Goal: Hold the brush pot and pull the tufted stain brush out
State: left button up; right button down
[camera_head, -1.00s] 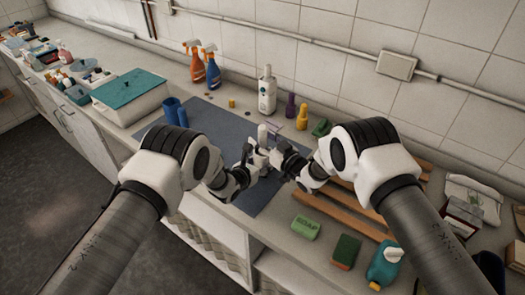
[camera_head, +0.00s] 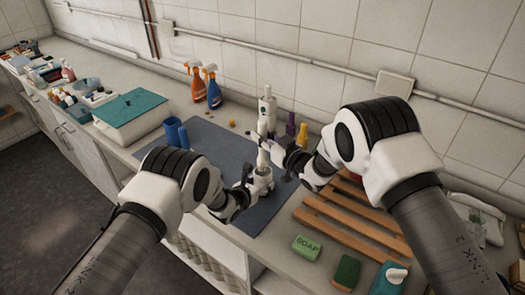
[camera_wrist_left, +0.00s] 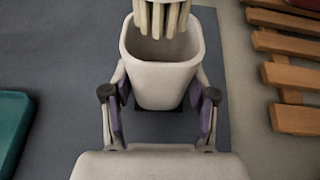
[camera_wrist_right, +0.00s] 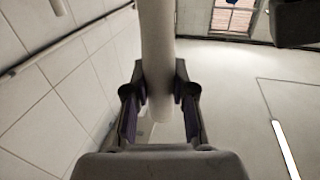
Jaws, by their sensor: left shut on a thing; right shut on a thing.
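The pale brush pot (camera_wrist_left: 165,82) stands upright on the blue-grey mat (camera_head: 215,150). In the head view the pot (camera_head: 262,174) is partly hidden. My left gripper (camera_wrist_left: 160,108) is shut around its body, one finger on each side. The brush's pale tufts (camera_wrist_left: 162,14) hang over the pot's open mouth in the left wrist view, their ends visible and the inside of the pot showing below. My right gripper (camera_wrist_right: 158,100) is shut on the brush's pale handle (camera_wrist_right: 157,40). In the head view my right gripper (camera_head: 270,145) is above my left gripper (camera_head: 258,188).
A wooden slatted rack (camera_head: 350,215) lies to the right, with green soap (camera_head: 306,247) in front.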

pick_arm(q)
jog(key=o, duration=1.4)
jog(key=shift+f, duration=0.1)
jog(key=shift+c, duration=0.2)
